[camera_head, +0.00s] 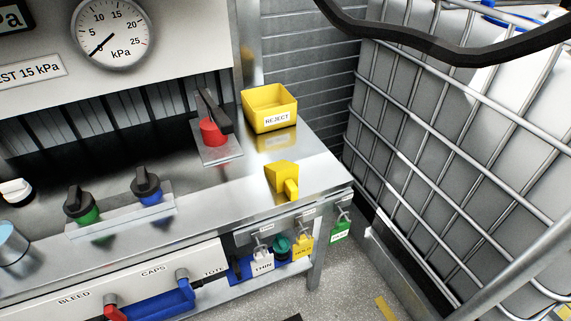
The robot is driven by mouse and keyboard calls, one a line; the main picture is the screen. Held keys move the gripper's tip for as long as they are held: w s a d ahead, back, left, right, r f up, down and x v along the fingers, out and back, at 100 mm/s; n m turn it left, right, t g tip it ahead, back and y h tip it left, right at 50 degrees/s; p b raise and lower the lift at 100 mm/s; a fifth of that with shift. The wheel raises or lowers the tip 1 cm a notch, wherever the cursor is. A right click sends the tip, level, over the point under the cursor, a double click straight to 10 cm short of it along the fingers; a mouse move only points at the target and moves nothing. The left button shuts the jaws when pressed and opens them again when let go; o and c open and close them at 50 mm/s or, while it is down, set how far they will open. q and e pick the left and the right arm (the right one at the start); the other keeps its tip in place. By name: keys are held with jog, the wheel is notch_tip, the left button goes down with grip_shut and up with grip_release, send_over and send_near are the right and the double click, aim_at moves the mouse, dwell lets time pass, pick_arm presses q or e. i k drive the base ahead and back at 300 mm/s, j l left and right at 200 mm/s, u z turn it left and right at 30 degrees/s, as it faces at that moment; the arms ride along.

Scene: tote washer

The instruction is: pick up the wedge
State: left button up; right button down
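A yellow wedge (283,178) lies on the shiny metal bench top (225,190), near its front right corner. It has a thick block end and a narrower part that points toward the front edge. Nothing covers it or touches it apart from the bench. Neither of my grippers is in view.
A yellow REJECT bin (269,107) stands behind the wedge. A red valve with a black lever (212,131) is to its left, and green (80,206) and blue (147,188) knobs are farther left. Tagged padlocks (263,257) hang below the front edge. A caged tote (450,130) stands at right.

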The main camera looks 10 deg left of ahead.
aim_at(283, 175)
jog(key=k+l, duration=0.25)
jog(key=l, duration=0.15)
jog(key=k+l, duration=0.25)
jog(key=l, duration=0.2)
jog(key=k+l, duration=0.2)
jog(key=l, duration=0.2)
jog(key=k+l, duration=0.25)
jog(key=l, duration=0.15)
